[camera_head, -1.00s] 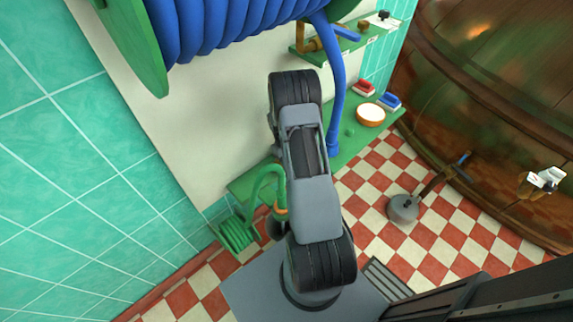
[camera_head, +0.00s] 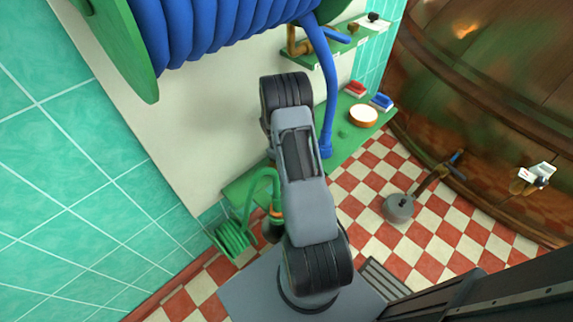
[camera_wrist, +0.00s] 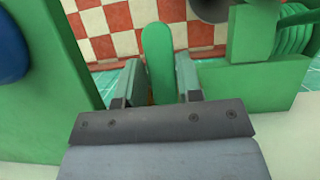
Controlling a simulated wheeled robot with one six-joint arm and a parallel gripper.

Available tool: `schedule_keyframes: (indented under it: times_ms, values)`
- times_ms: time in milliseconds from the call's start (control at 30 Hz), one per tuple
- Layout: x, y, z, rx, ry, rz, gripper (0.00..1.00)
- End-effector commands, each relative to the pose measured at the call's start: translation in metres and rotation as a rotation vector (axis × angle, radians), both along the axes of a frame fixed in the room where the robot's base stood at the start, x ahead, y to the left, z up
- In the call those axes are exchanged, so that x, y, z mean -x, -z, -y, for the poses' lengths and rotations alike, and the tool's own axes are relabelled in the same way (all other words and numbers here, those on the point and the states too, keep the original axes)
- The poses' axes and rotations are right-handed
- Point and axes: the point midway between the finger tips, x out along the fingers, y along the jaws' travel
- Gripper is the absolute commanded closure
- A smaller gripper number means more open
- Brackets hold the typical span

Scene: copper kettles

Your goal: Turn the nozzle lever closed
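In the wrist view a green rounded paddle (camera_wrist: 158,55), which looks like the nozzle lever, stands upright between the two fingers of my gripper (camera_wrist: 158,85). The fingers are apart, one on each side of it. The right finger is very close to the paddle; I cannot tell whether it touches. The paddle's lower end and whatever it is fixed to are hidden behind my gripper. In the head view my own arm hides the gripper and the lever.
A blue hose (camera_head: 327,95) hangs from a reel down to a green shelf (camera_head: 345,150) with a bowl (camera_head: 363,115) and brushes. A green hose (camera_head: 262,175) curves beside my arm. A copper kettle (camera_head: 490,110) stands right. Green panels flank my gripper in the wrist view.

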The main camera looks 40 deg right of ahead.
Motion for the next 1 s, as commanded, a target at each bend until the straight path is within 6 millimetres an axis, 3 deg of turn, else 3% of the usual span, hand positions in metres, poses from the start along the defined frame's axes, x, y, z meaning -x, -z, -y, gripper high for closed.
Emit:
schedule_keyframes:
  times_ms: [233, 500, 1000]
  values:
    - [0.001, 0.0, 0.001, 0.0, 0.005, -0.002, 0.45]
    - [0.0, -0.003, 0.001, 0.0, 0.008, -0.003, 0.45]
    - [-0.025, -0.062, -0.003, 0.001, 0.005, -0.001, 0.45]
